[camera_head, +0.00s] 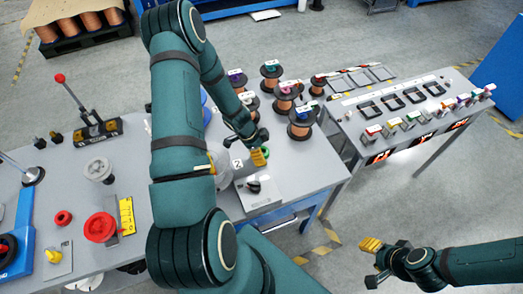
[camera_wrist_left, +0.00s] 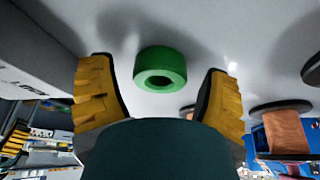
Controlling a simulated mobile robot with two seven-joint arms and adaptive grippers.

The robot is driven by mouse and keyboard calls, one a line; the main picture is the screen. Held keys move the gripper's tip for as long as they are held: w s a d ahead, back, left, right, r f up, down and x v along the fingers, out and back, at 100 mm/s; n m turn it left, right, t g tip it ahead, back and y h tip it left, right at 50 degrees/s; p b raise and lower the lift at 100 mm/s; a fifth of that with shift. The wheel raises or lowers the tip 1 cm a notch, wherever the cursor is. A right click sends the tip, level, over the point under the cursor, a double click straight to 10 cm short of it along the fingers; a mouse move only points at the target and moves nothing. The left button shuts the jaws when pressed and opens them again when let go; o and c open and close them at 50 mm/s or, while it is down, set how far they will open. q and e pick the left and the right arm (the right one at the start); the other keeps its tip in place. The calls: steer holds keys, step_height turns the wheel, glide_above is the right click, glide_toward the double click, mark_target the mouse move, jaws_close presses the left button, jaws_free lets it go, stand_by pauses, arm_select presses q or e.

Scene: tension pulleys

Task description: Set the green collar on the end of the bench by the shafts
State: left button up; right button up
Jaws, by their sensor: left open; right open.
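The green collar (camera_wrist_left: 160,68) is a short, thick ring with a dark hole, seen in the left wrist view on a pale grey surface. It lies between the two yellow fingertips of my left gripper (camera_wrist_left: 160,92), apart from both. My left gripper is open and empty. In the head view my left gripper (camera_head: 258,157) is low over the bench (camera_head: 308,178), and I cannot clearly make out the collar there. My right gripper (camera_head: 371,255) is open and empty, out over the floor to the right of the bench. I cannot single out the shafts.
Several copper spools (camera_head: 284,97) stand behind my left gripper. A grey box with a black knob (camera_head: 254,187) is just in front of it. A second table (camera_head: 412,100) on the right holds trays and small coloured parts. A red disc (camera_head: 99,227) lies on the left part of the bench.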

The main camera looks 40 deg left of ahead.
arm_select(q)
steer(key=p+v, duration=0.4)
steer(key=v, duration=0.8)
steer(key=w+d+f+n+t+h, duration=0.1)
steer(key=w+d+n, duration=0.15)
steer(key=d, duration=0.75)
steer(key=w+d+n+t+h, duration=0.15)
steer(key=d+n, duration=0.25)
steer(key=d, duration=0.5)
steer(key=s+d+f+n+g+y, duration=0.2)
steer(key=s+d+n, duration=0.3)
steer(key=s+d, duration=0.3)
steer(key=d+g, duration=0.1)
steer(key=d, duration=0.1)
steer(key=shift+d+f, duration=0.15)
steer(key=shift+d, duration=0.25)
steer(key=shift+f+n, duration=0.1)
steer(key=shift+n, duration=0.15)
